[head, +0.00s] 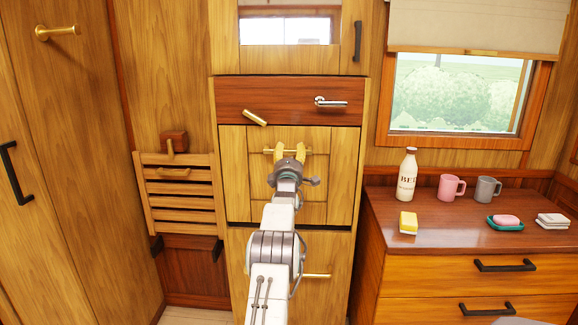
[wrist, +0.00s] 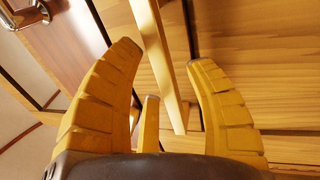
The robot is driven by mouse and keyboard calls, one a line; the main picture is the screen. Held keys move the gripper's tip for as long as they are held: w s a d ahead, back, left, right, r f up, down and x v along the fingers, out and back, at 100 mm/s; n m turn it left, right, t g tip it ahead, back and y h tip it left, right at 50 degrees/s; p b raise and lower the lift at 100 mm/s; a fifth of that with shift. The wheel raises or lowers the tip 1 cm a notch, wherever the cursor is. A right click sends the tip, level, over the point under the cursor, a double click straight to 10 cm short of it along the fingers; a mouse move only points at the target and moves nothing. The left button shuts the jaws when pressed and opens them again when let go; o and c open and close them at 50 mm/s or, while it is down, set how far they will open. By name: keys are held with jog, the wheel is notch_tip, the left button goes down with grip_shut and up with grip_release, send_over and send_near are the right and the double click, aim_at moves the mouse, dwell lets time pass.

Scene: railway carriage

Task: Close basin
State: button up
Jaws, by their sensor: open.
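The basin front (head: 235,180) appears to be the framed pale wood panel in the middle cabinet, below a dark red-brown strip with a chrome tap (head: 331,103). It looks upright or nearly so; I cannot tell whether it is fully flush. A brass bar handle (head: 267,151) runs across its upper part. My gripper (head: 289,153) is open at this handle, and my arm hides the panel's middle. In the wrist view, the handle bar (wrist: 158,55) passes between the yellow fingers of my gripper (wrist: 166,58). Contact is not clear.
A slatted folding wooden piece (head: 180,190) hangs on the left wall. A brass lever (head: 255,117) sits left of the tap. On the right, a dresser (head: 450,225) carries a bottle (head: 407,175), mugs, a sponge and soap. Another brass handle (head: 318,276) is on the lower door.

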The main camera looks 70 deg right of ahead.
jog(key=v, duration=1.1)
jog(key=shift+s+a, duration=0.15)
jog(key=shift+a, duration=0.25)
dwell(0.8)
